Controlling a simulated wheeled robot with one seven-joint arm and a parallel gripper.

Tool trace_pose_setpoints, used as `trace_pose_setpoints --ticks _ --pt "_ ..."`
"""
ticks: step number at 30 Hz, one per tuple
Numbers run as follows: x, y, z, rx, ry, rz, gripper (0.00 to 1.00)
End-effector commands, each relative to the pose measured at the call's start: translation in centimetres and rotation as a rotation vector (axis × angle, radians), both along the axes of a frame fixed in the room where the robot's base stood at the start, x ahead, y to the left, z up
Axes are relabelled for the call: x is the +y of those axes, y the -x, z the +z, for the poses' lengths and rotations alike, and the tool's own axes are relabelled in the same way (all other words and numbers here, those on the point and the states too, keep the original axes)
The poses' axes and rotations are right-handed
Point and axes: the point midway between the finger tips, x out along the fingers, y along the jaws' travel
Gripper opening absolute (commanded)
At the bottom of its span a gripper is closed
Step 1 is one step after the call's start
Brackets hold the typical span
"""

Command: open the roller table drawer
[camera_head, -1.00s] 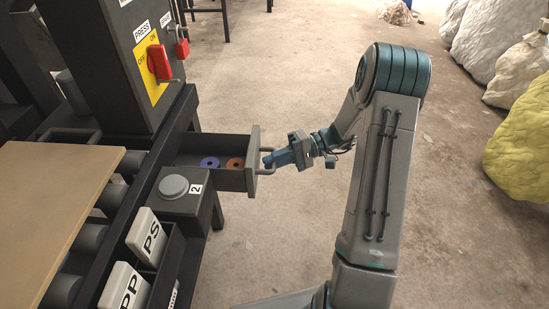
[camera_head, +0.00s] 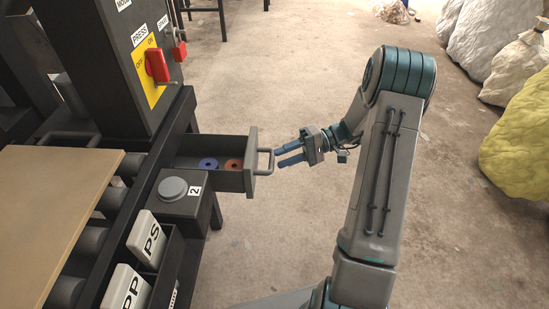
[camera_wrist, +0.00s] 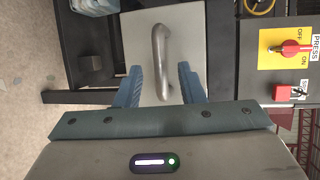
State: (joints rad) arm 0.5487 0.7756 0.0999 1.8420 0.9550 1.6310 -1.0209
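The roller table drawer (camera_head: 215,180) is pulled out from the table's side, with a blue ring (camera_head: 208,164) and an orange ring (camera_head: 234,164) inside. Its grey handle (camera_head: 268,161) is on the front panel and also shows in the wrist view (camera_wrist: 162,62).
The control cabinet with a red switch (camera_head: 158,65) stands behind the drawer. A grey button box (camera_head: 182,190) marked 2 sits in front of it. Bins labelled PS (camera_head: 147,236) and PP (camera_head: 127,290) are nearer. Filled sacks (camera_head: 505,120) stand at right; the floor between is clear.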

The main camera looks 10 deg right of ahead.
Motion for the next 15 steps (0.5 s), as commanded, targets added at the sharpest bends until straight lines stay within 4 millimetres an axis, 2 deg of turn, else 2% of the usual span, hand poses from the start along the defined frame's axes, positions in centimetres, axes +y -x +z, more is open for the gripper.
trace_pose_setpoints --ticks 3,9,15 --pt "-2.9 -0.3 0.8 -0.001 0.000 -0.003 0.36" --pt "-6.9 -0.6 1.4 0.000 0.000 0.000 0.36" --pt "-9.0 -0.8 1.7 0.002 -0.001 0.003 0.36"
